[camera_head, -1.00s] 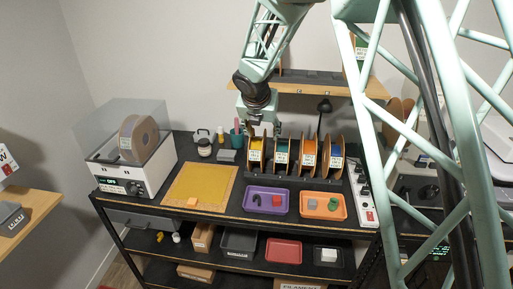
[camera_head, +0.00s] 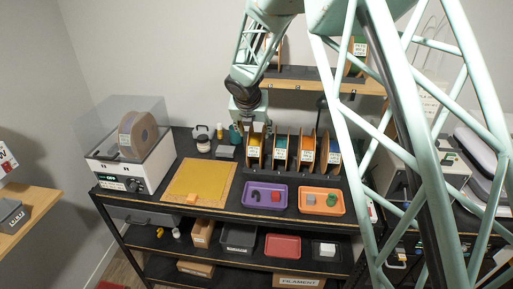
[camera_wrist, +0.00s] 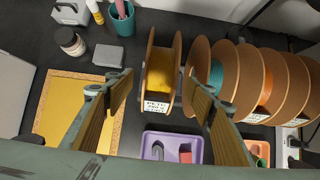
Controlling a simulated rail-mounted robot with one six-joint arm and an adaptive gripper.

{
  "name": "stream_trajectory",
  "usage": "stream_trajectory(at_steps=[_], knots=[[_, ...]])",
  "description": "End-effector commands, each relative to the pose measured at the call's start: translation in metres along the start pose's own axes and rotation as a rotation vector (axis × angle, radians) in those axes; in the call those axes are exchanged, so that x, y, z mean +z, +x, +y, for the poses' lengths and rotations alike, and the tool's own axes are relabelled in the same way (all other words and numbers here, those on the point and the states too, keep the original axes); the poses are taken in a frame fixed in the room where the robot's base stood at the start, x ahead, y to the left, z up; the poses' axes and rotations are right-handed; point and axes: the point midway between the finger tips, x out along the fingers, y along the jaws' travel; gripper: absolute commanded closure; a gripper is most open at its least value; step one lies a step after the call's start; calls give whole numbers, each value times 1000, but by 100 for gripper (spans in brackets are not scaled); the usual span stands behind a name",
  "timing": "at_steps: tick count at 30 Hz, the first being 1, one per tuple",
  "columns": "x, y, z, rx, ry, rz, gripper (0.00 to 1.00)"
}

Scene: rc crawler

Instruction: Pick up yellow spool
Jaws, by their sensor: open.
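The yellow spool (camera_head: 254,149) stands upright at the left end of the spool row on the table. In the wrist view the yellow spool (camera_wrist: 161,75) has brown flanges, yellow filament and a white label on its near side. My gripper (camera_wrist: 158,78) is open, with one finger on each side of this spool in the picture. The right finger overlaps the edge of the neighbouring teal spool (camera_wrist: 216,72). In the head view my gripper (camera_head: 250,118) is just above the yellow spool, its fingertips hard to make out. I see no contact.
An orange spool (camera_wrist: 266,89) and a blue one (camera_head: 333,153) stand farther right. A purple tray (camera_head: 247,202) and an orange tray (camera_head: 302,207) lie in front. A grey block (camera_wrist: 108,55), a jar (camera_wrist: 70,41) and a teal cup (camera_wrist: 122,20) are left. A shelf (camera_head: 300,83) is above.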

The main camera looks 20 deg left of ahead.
Motion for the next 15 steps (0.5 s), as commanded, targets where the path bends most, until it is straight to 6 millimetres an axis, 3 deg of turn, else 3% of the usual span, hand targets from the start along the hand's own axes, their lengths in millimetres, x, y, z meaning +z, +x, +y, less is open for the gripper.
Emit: stream_trajectory(at_steps=[15], knots=[[-1,56,-1,-1,1,1,50]])
